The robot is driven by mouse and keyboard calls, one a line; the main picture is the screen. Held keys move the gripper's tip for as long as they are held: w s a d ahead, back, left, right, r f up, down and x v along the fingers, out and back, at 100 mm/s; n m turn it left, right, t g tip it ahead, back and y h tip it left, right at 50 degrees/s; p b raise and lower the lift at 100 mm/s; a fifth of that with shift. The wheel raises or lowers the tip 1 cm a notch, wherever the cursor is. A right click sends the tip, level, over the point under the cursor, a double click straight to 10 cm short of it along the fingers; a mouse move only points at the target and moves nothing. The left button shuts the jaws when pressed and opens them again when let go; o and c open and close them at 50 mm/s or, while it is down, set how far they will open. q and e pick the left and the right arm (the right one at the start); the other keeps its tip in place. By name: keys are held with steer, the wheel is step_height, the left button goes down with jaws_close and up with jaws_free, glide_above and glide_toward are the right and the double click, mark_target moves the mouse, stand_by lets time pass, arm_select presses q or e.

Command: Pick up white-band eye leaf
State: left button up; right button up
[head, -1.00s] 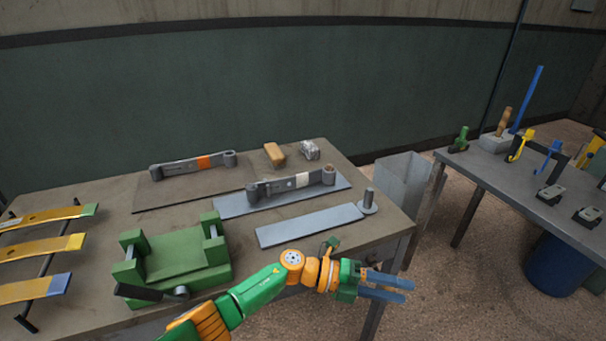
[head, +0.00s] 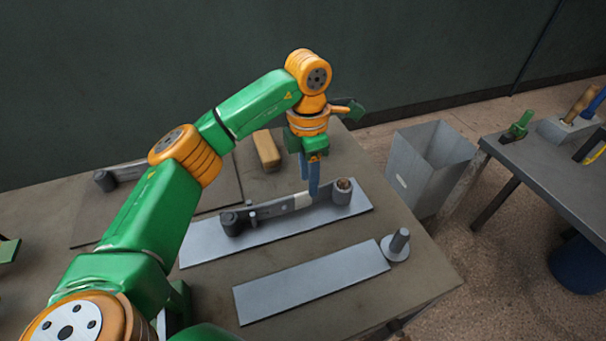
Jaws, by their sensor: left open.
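The white-band eye leaf (head: 276,210) is a dark grey bar with a rolled eye at each end and a white band near its right part. It lies on a light grey plate (head: 213,241) on the table. My left gripper (head: 311,190) points down from above, with its blue fingers at the white band. The fingers are open. One finger overlaps the band in the picture, and I cannot tell whether it touches the leaf. My right gripper is not in view.
A bare grey plate (head: 310,281) and a peg on a round base (head: 397,246) are at the front right. A wooden block (head: 267,150) stands behind. A second eye leaf (head: 118,176) is partly hidden by my arm. A grey bin (head: 428,165) stands beside the table.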

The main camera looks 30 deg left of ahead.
mark_target(300, 195)
arm_select(q)
steer(key=shift+w+a, duration=0.4)
steer(key=shift+a, duration=0.15)
steer(key=s+f+p, duration=0.2)
steer(key=f, duration=0.1)
steer(key=shift+f, duration=0.1)
step_height(300, 195, down, 3)
steer(key=shift+s+a+r, duration=0.1)
steer(key=shift+r, duration=0.05)
steer(key=shift+w+f, duration=0.3)
steer(key=shift+s+r, duration=0.1)
steer(key=shift+s, duration=0.05)
jaws_close()
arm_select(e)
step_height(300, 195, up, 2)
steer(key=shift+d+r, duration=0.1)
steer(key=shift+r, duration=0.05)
